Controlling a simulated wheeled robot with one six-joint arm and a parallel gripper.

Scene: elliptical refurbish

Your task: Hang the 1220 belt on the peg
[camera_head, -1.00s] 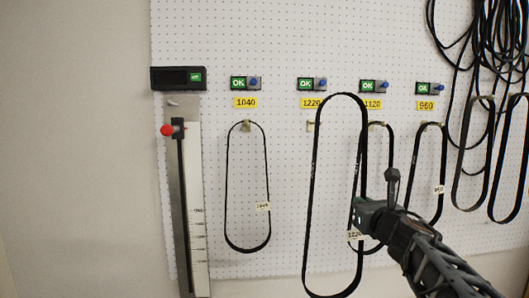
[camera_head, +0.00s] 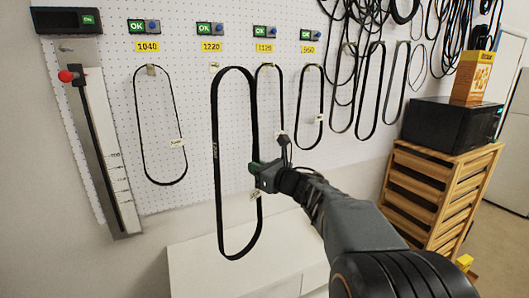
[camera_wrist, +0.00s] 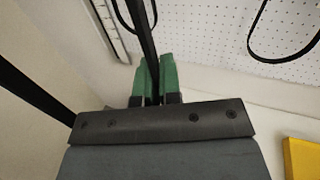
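The 1220 belt (camera_head: 217,150) is a long black loop hanging upright in front of the pegboard, with a small white tag (camera_head: 255,196) low on its right side. My gripper (camera_head: 257,170) is shut on the right strand of the belt. In the wrist view the green fingertips (camera_wrist: 154,80) pinch the black strand. The 1220 peg (camera_head: 214,67) shows under the yellow 1220 label (camera_head: 211,45), just above and left of the belt's top. The belt is apart from the peg in the picture; the depth gap is hard to tell.
The 1040 belt (camera_head: 140,125) hangs to the left, the 1120 belt (camera_head: 282,92) and 960 belt (camera_head: 322,92) to the right. A measuring gauge (camera_head: 115,150) stands at far left. A white cabinet (camera_head: 205,265) lies below. A wooden rack (camera_head: 410,190) and black box (camera_head: 436,125) stand right.

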